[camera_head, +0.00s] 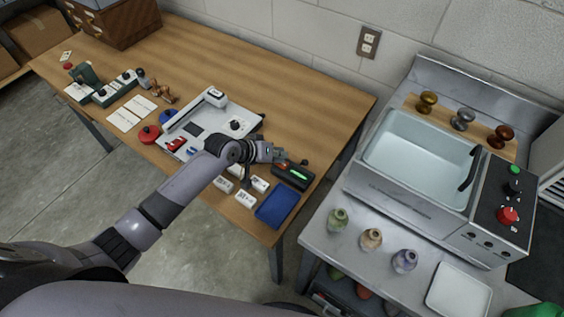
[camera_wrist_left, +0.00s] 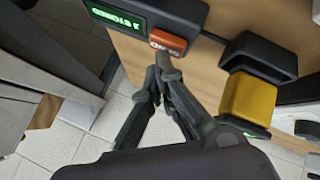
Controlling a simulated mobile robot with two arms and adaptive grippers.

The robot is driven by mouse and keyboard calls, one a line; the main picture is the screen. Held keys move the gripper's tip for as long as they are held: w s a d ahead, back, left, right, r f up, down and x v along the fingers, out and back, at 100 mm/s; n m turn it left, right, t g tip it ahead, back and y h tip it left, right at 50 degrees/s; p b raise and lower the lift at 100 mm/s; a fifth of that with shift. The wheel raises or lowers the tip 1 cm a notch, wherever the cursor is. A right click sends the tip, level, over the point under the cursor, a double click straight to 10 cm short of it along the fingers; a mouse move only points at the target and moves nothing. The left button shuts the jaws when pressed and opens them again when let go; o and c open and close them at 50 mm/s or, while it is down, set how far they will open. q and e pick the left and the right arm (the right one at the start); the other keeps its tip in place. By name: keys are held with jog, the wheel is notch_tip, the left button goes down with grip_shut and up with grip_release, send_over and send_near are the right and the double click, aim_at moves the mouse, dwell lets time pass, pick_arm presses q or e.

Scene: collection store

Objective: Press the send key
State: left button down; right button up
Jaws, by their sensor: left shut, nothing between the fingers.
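The send key is an orange key (camera_wrist_left: 168,41) with white lettering, on the end of a dark handset with a lit green display (camera_wrist_left: 118,17) in the left wrist view. In the head view the dark handset (camera_head: 291,179) lies near the table's right edge, its green display lit. My left gripper (camera_wrist_left: 163,72) is shut and empty, its fingertips close to the send key's edge; I cannot tell whether they touch it. In the head view my left gripper (camera_head: 279,156) is beside the handset and partly hides it. My right gripper is not in view.
A yellow block (camera_wrist_left: 248,98) sits by a dark housing in the left wrist view. A blue tray (camera_head: 276,204) and small white blocks (camera_head: 245,198) lie near the handset. A grey-white board (camera_head: 205,122) is left of the gripper; a sink unit (camera_head: 415,155) stands right.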

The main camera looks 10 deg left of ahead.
pick_arm(q)
jog(key=shift+f, duration=0.35)
dwell(0.5)
jog(key=shift+r+p, duration=0.9)
jog(key=shift+r, duration=0.05)
notch_tip(320, 180, up, 5)
jog(key=p, duration=0.5)
dwell(0.5)
